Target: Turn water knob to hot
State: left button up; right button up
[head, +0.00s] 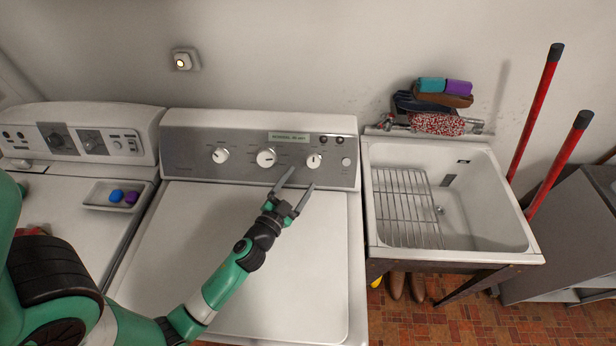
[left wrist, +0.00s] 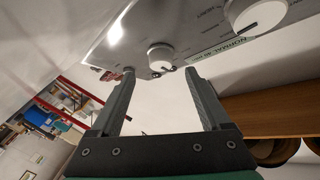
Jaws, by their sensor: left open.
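A washer's grey control panel (head: 190,165) carries three white round knobs: a left knob (head: 220,155), a middle knob (head: 266,157) and a right knob (head: 314,161). Their printing is too small to read, so I cannot tell which is the water knob. My left gripper (head: 301,177) is open and empty, with its fingers pointing at the panel just below the right knob. In the left wrist view, the right knob (left wrist: 160,56) shows beyond the gap between the open fingers (left wrist: 160,88), apparently apart from them. The middle knob (left wrist: 254,14) is at the upper right. My right gripper is out of view.
The washer's white lid (head: 250,215) is clear beneath my arm. A second appliance (head: 70,190) at left holds a tray with blue and purple items. A utility sink (head: 500,215) with a wire rack stands at right, beside red-handled tools (head: 540,105).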

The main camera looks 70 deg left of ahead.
aim_at(311, 166)
pick_arm(q)
jog(key=x, duration=0.6)
jog(key=shift+w+r, duration=0.1)
jog(key=shift+r, duration=0.1)
grip_shut()
